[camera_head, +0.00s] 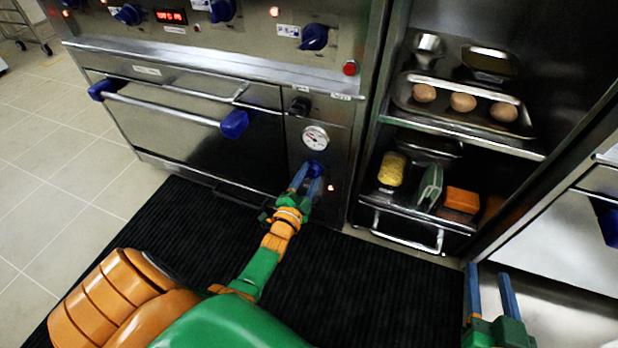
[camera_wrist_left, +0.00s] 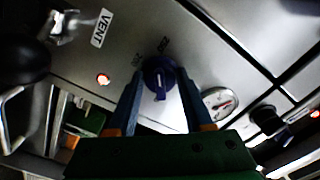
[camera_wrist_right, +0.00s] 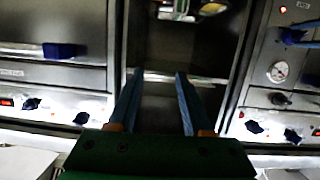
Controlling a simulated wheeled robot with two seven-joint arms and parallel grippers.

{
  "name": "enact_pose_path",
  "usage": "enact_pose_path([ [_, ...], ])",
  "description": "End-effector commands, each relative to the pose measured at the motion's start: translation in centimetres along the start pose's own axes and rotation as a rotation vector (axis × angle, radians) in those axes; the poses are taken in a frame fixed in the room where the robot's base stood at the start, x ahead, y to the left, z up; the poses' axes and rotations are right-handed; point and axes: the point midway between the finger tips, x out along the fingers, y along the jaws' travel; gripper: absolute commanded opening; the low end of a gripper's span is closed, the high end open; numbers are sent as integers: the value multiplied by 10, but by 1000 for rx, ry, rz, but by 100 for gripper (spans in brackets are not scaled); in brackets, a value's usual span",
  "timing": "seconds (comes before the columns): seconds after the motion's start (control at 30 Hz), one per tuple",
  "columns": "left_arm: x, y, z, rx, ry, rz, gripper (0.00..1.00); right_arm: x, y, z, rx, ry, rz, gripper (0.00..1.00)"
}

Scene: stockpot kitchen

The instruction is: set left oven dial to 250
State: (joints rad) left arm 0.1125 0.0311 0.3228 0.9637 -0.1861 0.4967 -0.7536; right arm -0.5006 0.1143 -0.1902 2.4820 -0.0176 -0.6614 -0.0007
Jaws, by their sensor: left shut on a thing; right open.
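A blue dial (camera_head: 315,169) sits on the oven's steel side panel, below a round white gauge (camera_head: 315,137). My left gripper (camera_head: 306,178) is shut on this dial, with one finger on each side. In the left wrist view the dial (camera_wrist_left: 158,80) shows between the fingertips, with a pale pointer line on its face. My right gripper (camera_head: 489,280) is open and empty, at the lower right, apart from the oven.
The oven door (camera_head: 190,120) with its bar handle is left of the dial. A lit red lamp (camera_wrist_left: 103,79) and a VENT label (camera_wrist_left: 102,28) are near the dial. An open shelf unit with a tray (camera_head: 425,108) of round items stands right. A black mat (camera_head: 375,285) covers the floor.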

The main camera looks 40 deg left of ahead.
Motion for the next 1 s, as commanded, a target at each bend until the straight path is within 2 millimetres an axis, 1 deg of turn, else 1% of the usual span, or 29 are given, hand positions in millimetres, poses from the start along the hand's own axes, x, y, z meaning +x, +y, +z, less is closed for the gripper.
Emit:
enact_pose_path([
  [0.1,0,0,0,57,1,-1,0,0,0,-4,-1,20,-1,50],
  [0.33,0,-1,0,128,1,-1,0,1,-1,-8,-1,38,-2,50],
  [0.87,0,-1,-1,153,1,-1,0,0,-2,-10,-1,46,-4,50],
  [0.9,0,-1,-1,153,1,-1,54,0,-2,-10,-1,46,-4,50],
  [0.97,0,-1,0,153,1,-1,70,0,-2,-10,-1,45,-4,50],
  [1.0,0,-1,0,152,1,-1,80,0,-2,-9,-1,45,-4,50],
])
